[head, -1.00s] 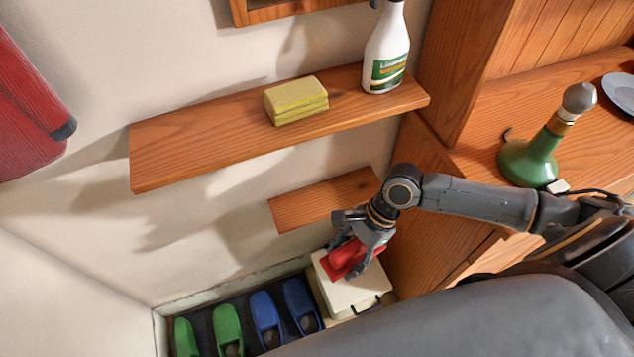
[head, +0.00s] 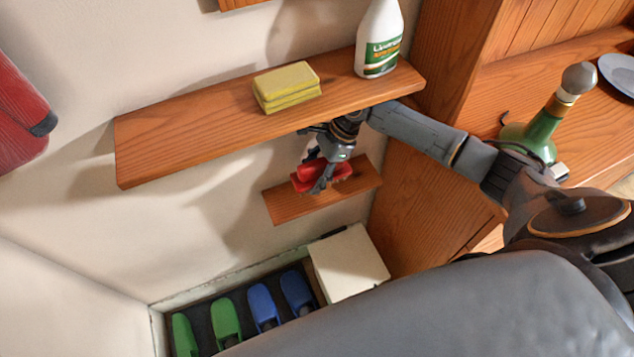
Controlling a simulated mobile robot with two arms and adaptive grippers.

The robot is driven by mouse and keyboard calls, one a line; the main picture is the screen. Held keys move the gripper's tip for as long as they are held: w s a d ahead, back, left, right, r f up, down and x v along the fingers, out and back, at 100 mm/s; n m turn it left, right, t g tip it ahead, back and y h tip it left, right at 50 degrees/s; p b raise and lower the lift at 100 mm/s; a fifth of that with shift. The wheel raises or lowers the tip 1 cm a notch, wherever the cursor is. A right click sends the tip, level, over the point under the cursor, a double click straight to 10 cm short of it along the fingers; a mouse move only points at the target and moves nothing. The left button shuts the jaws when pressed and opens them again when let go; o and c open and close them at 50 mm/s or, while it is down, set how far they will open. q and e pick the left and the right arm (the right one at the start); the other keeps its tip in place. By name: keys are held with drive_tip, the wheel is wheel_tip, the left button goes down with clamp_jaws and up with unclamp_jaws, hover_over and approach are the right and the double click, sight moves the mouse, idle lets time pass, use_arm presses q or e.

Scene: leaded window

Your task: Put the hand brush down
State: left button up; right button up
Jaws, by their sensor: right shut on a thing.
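The red hand brush (head: 310,173) is held in my right gripper (head: 322,178), in the middle of the head view. The gripper is shut on it, and its fingers hide part of the brush. In the picture, the brush overlaps the small lower wooden shelf (head: 292,207); whether it touches the shelf I cannot tell. The gripper is just below the front edge of the long upper shelf (head: 180,148). My left gripper is not in view.
On the upper shelf are a yellow sponge stack (head: 287,87) and a white spray bottle (head: 380,40). Below, a cream box (head: 348,263) stands beside green and blue slippers (head: 264,306). A green bottle-shaped lamp (head: 540,130) is at the right. The lower shelf's left part looks bare.

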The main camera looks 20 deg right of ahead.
sight(311, 183)
drive_tip(key=shift+w, duration=1)
wheel_tip(311, 183, down, 3)
drive_tip(key=shift+s+r, duration=0.15)
drive_tip(key=shift+r, duration=0.05)
wheel_tip(311, 183, down, 4)
drive_tip(key=shift+r+b, duration=0.15)
drive_tip(key=shift+b, duration=0.3)
drive_tip(key=shift+w+f, duration=0.2)
drive_tip(key=shift+f, duration=0.2)
drive_tip(key=o, duration=1)
drive_tip(key=shift+f, duration=0.1)
